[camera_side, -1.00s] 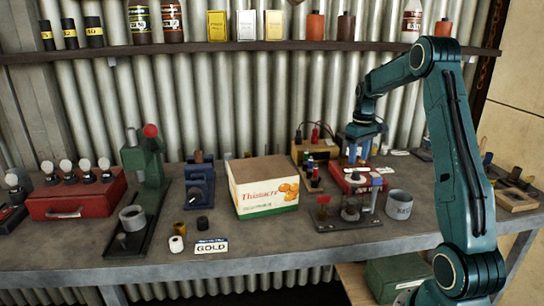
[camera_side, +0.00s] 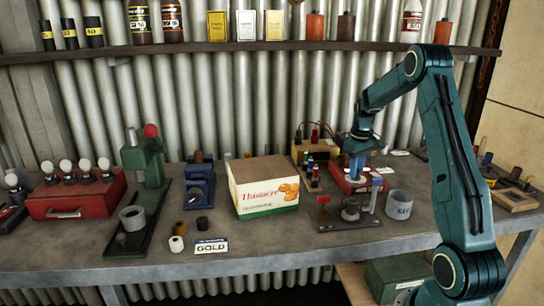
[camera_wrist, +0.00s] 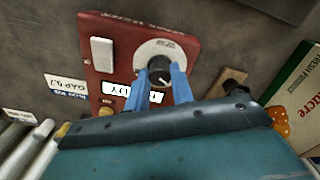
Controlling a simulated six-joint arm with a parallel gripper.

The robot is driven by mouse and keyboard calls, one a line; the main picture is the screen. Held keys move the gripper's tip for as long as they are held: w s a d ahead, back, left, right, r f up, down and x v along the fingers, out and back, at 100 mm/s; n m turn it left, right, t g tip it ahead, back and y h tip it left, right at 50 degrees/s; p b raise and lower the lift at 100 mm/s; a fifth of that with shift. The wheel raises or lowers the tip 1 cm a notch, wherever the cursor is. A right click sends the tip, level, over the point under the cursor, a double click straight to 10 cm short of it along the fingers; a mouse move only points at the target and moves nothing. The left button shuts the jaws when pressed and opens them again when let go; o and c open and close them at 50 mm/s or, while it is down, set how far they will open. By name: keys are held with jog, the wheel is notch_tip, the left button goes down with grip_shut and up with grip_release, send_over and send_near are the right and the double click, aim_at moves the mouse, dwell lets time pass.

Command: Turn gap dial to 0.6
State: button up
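The gap dial is a dark round knob (camera_wrist: 160,72) on a pale scale ring (camera_wrist: 158,48), set in a red box (camera_wrist: 112,30). In the side view the red box (camera_side: 345,185) sits on the bench behind the small stand. My gripper (camera_wrist: 159,75) has two blue fingers, one on each side of the knob. They look open, with the knob between their tips; I cannot tell whether they touch it. The scale figures and the knob's setting are too small to read. In the side view my gripper (camera_side: 356,170) points down over the red box.
A dark stand (camera_side: 347,224) and a grey cup (camera_side: 398,205) are in front of the red box. A Thistlacre carton (camera_side: 263,187) stands to the left. A yellowish box (camera_side: 305,148) is behind. Paper labels (camera_wrist: 66,84) lie beside the red box.

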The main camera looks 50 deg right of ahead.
jog(key=shift+m, duration=0.3)
jog(key=shift+c, duration=0.3)
jog(key=m, duration=0.3)
jog(key=shift+m, duration=2.2)
jog(key=o, duration=1)
jog(key=shift+r, duration=0.1)
notch_tip(320, 180, up, 14)
jog(key=shift+f, duration=0.1)
